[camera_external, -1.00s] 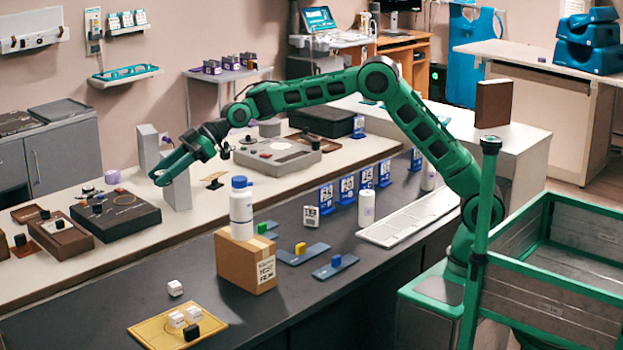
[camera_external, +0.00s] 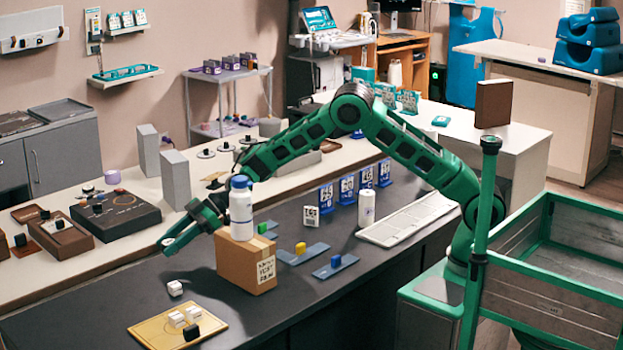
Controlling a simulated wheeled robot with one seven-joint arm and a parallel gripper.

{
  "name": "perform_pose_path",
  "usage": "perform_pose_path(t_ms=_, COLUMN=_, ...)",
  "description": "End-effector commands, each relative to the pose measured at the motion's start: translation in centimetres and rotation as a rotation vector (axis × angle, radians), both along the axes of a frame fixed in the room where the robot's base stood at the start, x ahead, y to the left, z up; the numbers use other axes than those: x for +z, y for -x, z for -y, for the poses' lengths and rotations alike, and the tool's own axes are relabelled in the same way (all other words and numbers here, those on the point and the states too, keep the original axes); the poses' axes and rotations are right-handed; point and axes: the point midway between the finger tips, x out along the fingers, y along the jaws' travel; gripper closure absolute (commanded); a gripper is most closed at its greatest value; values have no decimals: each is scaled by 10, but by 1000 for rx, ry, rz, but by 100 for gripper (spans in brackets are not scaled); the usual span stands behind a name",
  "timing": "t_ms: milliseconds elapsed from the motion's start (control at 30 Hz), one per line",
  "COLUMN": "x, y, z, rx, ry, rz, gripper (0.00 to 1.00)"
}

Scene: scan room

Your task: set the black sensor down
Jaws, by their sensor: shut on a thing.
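My gripper (camera_external: 167,246) is in the air above the dark counter (camera_external: 100,300), left of the cardboard box and behind the yellow board. Another white block (camera_external: 175,288) lies on the dark counter behind the board, below my gripper in the picture.
A cardboard box (camera_external: 232,268) with a white blue-capped bottle (camera_external: 241,210) on it stands close right of my gripper. Blue plates with coloured blocks (camera_external: 300,248) lie further right. Grey upright blocks (camera_external: 175,182) stand on the pale counter behind. The dark counter's left part is clear.

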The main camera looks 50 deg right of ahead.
Motion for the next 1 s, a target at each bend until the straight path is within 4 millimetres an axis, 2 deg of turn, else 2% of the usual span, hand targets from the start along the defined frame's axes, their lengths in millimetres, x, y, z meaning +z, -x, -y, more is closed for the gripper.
perform_pose_path(t_ms=400, x=-45, y=0, z=0, rx=0, ry=1, rz=0, gripper=86)
perform_pose_path(t_ms=767, x=-49, y=0, z=0, rx=0, ry=-1, rz=0, gripper=86)
perform_pose_path(t_ms=800, x=-49, y=0, z=0, rx=0, ry=-1, rz=0, gripper=55)
perform_pose_path(t_ms=833, x=-48, y=0, z=0, rx=0, ry=-1, rz=0, gripper=48)
perform_pose_path(t_ms=867, x=-48, y=0, z=0, rx=0, ry=0, rz=1, gripper=43)
perform_pose_path(t_ms=1000, x=-48, y=0, z=0, rx=0, ry=0, rz=0, gripper=43)
